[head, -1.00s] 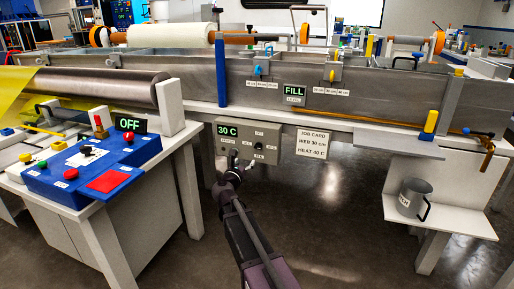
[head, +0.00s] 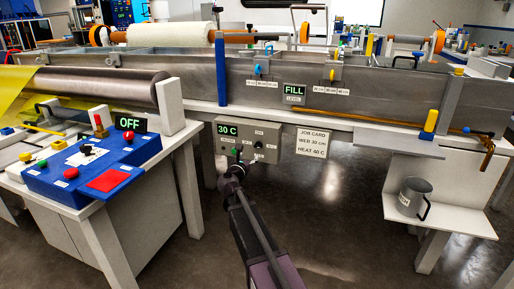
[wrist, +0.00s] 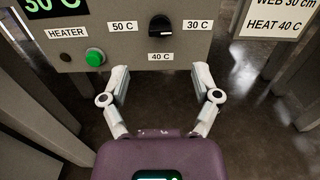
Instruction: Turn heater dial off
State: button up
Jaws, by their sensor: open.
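The heater box (head: 234,153) is a grey panel under the trough, and its display reads 30 C in the head view. The heater dial (head: 259,145) is a small black knob on its right half. In the wrist view the dial (wrist: 160,27) sits between labels 50 C on the left and 30 C on the right, with 40 C below. Which way its pointer faces is hard to tell. My gripper (wrist: 161,75) is open and empty, its two fingertips spread just below the dial, apart from it. In the head view my gripper (head: 245,161) is just below the box.
A green button (wrist: 95,57) sits left of the dial, under the HEATER label. A job card (head: 312,143) hangs right of the box and reads WEB 30 cm, HEAT 40 C. A blue control box (head: 70,190) stands at the left. A grey jug (head: 412,195) rests on the right shelf.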

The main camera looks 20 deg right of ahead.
aim_at(257, 146)
jog(key=x, duration=0.9)
jog(key=shift+w+d, duration=0.2)
jog(key=shift+w, duration=0.05)
grip_shut()
